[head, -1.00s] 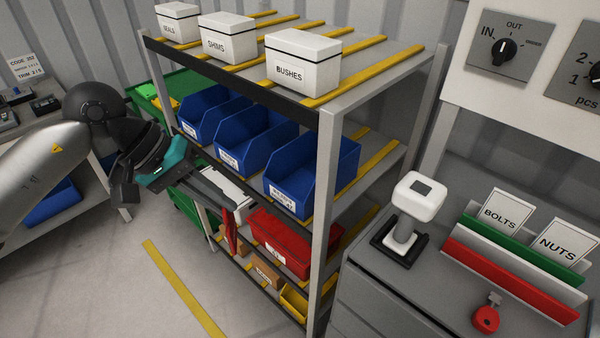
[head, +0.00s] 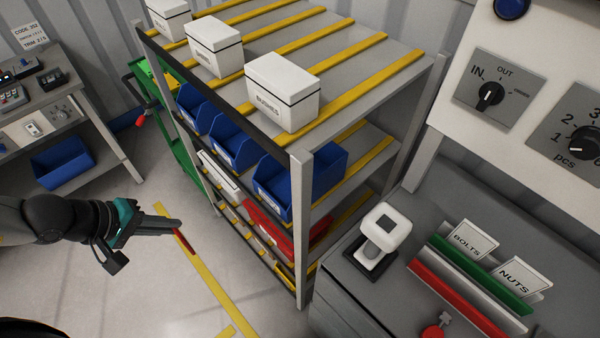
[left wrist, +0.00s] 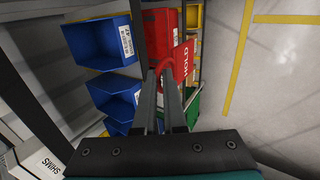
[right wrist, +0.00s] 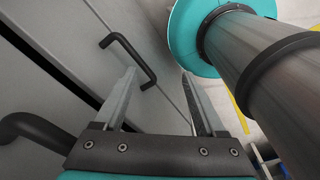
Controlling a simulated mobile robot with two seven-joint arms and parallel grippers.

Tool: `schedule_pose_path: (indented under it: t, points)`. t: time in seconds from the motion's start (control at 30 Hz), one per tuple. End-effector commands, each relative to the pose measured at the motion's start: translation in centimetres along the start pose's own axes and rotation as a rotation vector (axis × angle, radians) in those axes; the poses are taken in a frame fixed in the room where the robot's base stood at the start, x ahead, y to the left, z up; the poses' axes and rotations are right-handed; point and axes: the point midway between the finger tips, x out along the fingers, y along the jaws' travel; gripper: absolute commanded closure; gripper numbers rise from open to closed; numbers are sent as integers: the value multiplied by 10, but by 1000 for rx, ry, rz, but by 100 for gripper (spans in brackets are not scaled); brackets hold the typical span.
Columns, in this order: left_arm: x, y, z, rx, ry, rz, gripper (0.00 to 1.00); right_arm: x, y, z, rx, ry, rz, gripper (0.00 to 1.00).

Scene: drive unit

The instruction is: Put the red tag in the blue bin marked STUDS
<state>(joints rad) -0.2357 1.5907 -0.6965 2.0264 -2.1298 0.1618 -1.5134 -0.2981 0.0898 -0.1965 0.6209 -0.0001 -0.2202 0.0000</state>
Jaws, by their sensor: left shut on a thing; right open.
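The red tag (head: 185,242) hangs from the tips of my left gripper (head: 177,228), out over the floor in front of the shelf rack. In the left wrist view the left gripper (left wrist: 168,72) is shut on the tag's red loop, and the tag (left wrist: 187,62) reads HOLD. Blue bins stand in a row on the rack's middle shelf: a far one (head: 196,110), a middle one (head: 232,145) and a near one (head: 270,192). Their labels are too small to read, so I cannot tell which is STUDS. My right gripper (right wrist: 160,75) is open and empty near a cabinet handle.
White boxes, one marked BUSHES (head: 283,95), stand on the rack's top. A red bin (head: 268,228) is on a lower shelf. A grey cabinet (head: 345,300) stands right of the rack. The floor left of the rack is open around a yellow line (head: 207,280).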

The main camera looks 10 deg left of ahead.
Motion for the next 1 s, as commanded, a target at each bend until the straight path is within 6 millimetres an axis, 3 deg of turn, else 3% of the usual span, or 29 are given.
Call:
schedule_pose_path:
  t: [0.43, 0.63, 0.87, 1.0]
  points:
    - [51, 28, 0, 0, 0, 312, 100, 52, -15, 5, 2, -1, -18, 28]
    - [62, 54, 0, 3, 1, 305, 100, 68, -16, 6, 1, -1, -18, 28]
    - [76, 78, 0, 1, -1, 304, 100, 78, -14, 8, 0, -1, -16, 28]
    - [89, 103, 1, 0, -2, 305, 100, 73, -12, 7, 0, -1, -14, 28]
